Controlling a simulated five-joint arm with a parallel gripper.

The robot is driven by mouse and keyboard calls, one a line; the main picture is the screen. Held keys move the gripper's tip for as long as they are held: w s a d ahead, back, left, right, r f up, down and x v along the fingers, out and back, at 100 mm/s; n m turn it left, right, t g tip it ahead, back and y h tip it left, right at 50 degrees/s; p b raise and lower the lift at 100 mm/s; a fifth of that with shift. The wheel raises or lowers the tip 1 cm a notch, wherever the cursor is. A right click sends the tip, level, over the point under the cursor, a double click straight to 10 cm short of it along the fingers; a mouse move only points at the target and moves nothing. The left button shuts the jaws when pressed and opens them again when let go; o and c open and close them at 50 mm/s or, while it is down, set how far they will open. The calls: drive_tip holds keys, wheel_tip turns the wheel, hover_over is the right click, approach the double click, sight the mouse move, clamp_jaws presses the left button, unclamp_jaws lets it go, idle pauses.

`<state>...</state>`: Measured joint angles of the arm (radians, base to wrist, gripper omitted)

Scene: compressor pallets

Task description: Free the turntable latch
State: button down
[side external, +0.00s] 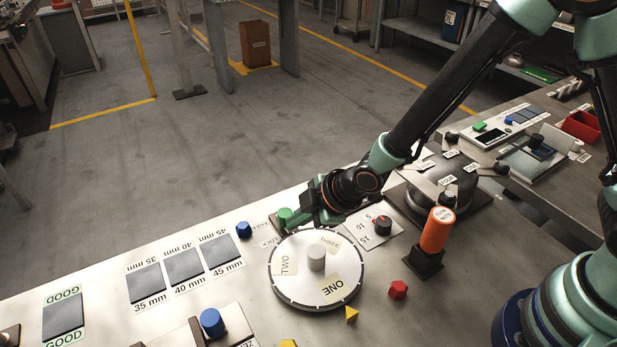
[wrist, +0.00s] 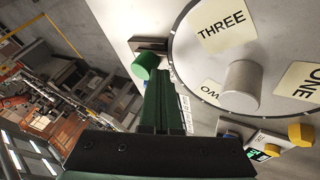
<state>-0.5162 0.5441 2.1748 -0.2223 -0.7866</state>
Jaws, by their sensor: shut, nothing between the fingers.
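The white round turntable (side external: 284,293) carries cards marked ONE, TWO and THREE and a grey centre knob (side external: 316,257). It also fills the upper right of the wrist view (wrist: 195,75). The green latch knob (side external: 284,214) stands at the turntable's far rim, with small labels beside it. In the wrist view the green knob (wrist: 145,64) sits by a dark block at the rim. My gripper (side external: 300,217) is shut and empty, its fingertips (wrist: 158,78) right beside the green knob. I cannot tell whether they touch it, or which label the latch is at.
A blue knob (side external: 243,230) and grey pads marked 35, 40 and 45 mm (side external: 184,265) lie left. A dial plate (side external: 382,226), an orange bottle (side external: 437,229) in a holder and a red piece (side external: 398,289) lie right. A yellow piece (side external: 351,314) lies in front.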

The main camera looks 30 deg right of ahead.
sight(284, 211)
drive_tip(key=shift+w, duration=1.55)
drive_tip(key=shift+w+r, duration=0.1)
drive_tip(key=shift+s+d+r, duration=0.15)
drive_tip(key=shift+s+r, duration=0.05)
drive_tip(key=shift+r, duration=0.3)
drive_tip(key=v, duration=0.9)
drive_tip(key=shift+s+f, duration=0.2)
drive_tip(key=shift+s, duration=0.15)
drive_tip(key=s+d+r+m+h, duration=0.1)
drive_tip(key=s+d+r+m, duration=0.4)
drive_tip(key=d, duration=0.5)
drive_tip(key=s+d+r+m+h, duration=0.2)
drive_tip(key=s+d+r+m, duration=0.2)
drive_tip(key=d+r+m, duration=0.4)
drive_tip(key=shift+s+d+r+m+g+h, duration=0.3)
drive_tip(key=shift+s+d+m+g, duration=0.1)
drive_tip(key=shift+d+m, duration=0.65)
